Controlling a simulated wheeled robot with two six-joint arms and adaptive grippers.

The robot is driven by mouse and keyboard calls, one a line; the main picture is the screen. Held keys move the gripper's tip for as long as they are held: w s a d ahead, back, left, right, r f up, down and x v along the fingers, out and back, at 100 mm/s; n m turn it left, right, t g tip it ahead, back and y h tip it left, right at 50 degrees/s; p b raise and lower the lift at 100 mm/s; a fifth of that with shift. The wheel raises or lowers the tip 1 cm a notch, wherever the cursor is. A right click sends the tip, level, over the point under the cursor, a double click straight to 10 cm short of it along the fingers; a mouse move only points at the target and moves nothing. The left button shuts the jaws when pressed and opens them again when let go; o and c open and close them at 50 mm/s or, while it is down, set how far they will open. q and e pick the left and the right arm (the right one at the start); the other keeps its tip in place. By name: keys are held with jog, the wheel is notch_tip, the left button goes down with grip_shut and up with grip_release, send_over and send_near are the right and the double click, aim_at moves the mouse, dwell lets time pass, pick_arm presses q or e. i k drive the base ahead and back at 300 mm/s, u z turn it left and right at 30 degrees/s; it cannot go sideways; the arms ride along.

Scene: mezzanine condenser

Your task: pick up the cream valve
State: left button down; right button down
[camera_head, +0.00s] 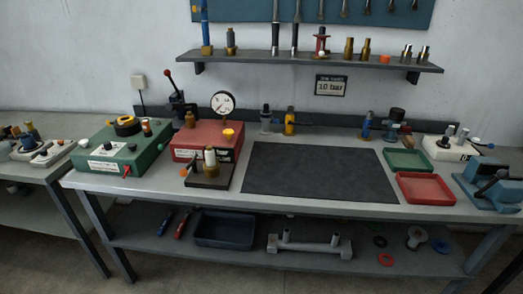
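No valve in the camera_head view is plainly all cream. A small upright fitting with a pale cream-looking body and brass parts (210,157) stands on a dark block (212,178) at the bench's front, left of the black mat. A pale round part (321,54) shows at the foot of a red fitting (321,40) on the wall shelf. I cannot tell for sure which one is the cream valve. Neither of my grippers is in view.
A green box (108,161) and a red box with a gauge (195,149) stand left. The bare black mat (318,172) fills the middle. Right are green (408,170) and red (426,202) trays and a blue vise (490,190). The wall shelf (310,62) overhangs the back.

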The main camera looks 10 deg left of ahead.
aim_at(210, 165)
jog(key=z, duration=0.15)
jog(key=i, duration=0.95)
jog(key=u, duration=0.9)
jog(key=i, duration=0.55)
jog(key=u, duration=0.5)
